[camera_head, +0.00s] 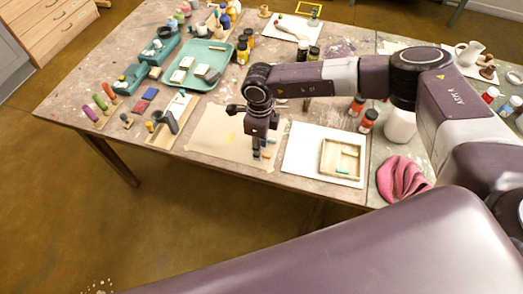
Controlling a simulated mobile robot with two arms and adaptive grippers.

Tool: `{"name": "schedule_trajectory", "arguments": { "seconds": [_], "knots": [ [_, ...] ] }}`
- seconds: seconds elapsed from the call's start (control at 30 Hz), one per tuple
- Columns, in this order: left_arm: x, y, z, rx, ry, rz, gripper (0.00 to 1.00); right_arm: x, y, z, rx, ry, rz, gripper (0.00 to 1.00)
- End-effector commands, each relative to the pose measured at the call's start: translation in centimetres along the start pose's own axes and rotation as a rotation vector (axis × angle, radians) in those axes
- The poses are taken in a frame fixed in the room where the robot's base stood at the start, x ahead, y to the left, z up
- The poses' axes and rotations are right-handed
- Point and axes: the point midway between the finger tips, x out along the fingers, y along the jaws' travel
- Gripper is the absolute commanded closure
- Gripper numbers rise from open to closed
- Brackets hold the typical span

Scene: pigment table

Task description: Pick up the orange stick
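A reddish-orange stick (109,91) lies near the left edge of the table, the farthest of a short row with a green stick (100,101) and a purple stick (91,113). My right gripper (261,152) points down over the beige paper (215,135) near the table's front edge, far to the right of the orange stick. Small blue patches show at its fingertips; I cannot tell whether they belong to a held object or whether the fingers are open. My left gripper is not in view.
A teal tray (205,88) and teal holders (131,79) stand behind and right of the sticks. A wooden box with a grey piece (171,122) stands to their right. A shallow wooden tray (326,158) with small sticks lies on white paper. A pink cloth (402,180) lies at right.

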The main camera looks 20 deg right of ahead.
Motion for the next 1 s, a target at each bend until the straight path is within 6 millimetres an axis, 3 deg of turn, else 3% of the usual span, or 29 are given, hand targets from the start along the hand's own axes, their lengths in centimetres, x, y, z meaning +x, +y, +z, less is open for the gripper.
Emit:
{"name": "schedule_trajectory", "arguments": {
  "seconds": [0.13, 0.37, 0.63, 1.0],
  "knots": [
    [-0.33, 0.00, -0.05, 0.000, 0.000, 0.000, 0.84, 1.19, 0.02, -0.09, -0.001, 0.001, 0.000, 0.70],
    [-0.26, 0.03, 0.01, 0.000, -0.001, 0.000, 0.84, 1.30, 0.02, -0.06, -0.001, 0.000, 0.000, 0.71],
    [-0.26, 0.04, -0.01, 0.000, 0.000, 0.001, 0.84, 1.26, 0.03, -0.04, 0.000, 0.000, 0.000, 0.99],
    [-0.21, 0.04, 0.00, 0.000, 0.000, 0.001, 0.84, 1.05, 0.01, -0.01, 0.000, -0.001, 0.000, 1.00]
  ]
}}
